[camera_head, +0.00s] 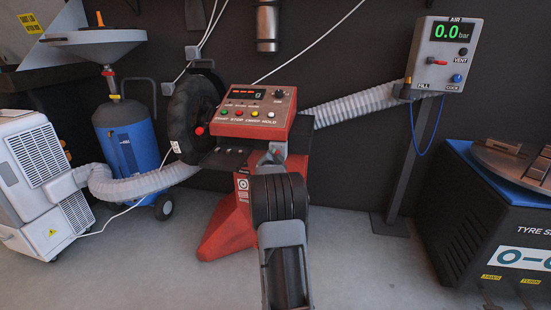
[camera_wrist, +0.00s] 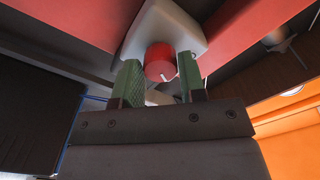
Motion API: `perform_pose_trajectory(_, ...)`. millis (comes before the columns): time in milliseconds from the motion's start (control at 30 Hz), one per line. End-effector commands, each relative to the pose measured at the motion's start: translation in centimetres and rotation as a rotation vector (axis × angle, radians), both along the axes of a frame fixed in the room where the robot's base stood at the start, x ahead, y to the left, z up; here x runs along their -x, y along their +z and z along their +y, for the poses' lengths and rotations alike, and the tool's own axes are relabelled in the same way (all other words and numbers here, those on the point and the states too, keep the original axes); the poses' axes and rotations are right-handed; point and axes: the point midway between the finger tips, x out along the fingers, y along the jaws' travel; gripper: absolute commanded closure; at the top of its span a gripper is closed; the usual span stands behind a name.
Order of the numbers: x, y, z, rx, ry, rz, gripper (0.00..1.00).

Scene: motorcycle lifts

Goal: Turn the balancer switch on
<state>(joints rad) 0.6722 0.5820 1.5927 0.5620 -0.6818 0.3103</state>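The balancer is a red machine (camera_head: 225,225) with a sloped control panel (camera_head: 252,98) bearing a lit display, a knob and several coloured buttons. In the wrist view a red switch knob (camera_wrist: 159,60) sits on a pale grey mount (camera_wrist: 165,22) against a red surface. My gripper (camera_wrist: 160,75) has its green fingers apart, one on each side of the red knob. A small gap seems to show beside each finger, and contact cannot be made out. In the head view my arm covers the balancer's lower right front and hides the red knob.
A black tyre (camera_head: 195,110) is at the balancer's left, with a pale hose (camera_head: 140,185) running left. A blue tank (camera_head: 125,140) and white unit (camera_head: 38,180) stand left. An air panel on a post (camera_head: 446,55) and tyre machine (camera_head: 490,230) stand right.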

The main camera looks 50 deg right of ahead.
Motion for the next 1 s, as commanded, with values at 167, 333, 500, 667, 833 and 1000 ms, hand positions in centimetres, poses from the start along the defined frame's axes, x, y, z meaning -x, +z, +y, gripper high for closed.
perform_pose_trajectory(167, 0.0, 0.0, 0.0, 0.001, 0.001, 0.0, 0.45)
perform_pose_trajectory(333, 0.0, 0.1, 0.0, 0.002, 0.0, 0.001, 0.41)
perform_pose_trajectory(500, 0.1, 0.1, 0.2, 0.003, 0.001, 0.001, 0.41)
perform_pose_trajectory(667, 1.0, 0.3, 1.7, 0.002, 0.001, 0.001, 0.41)
perform_pose_trajectory(833, 2.7, 0.4, 4.5, 0.002, 0.002, 0.001, 0.41)
perform_pose_trajectory(1000, 4.6, 0.4, 7.5, 0.001, 0.003, 0.002, 0.41)
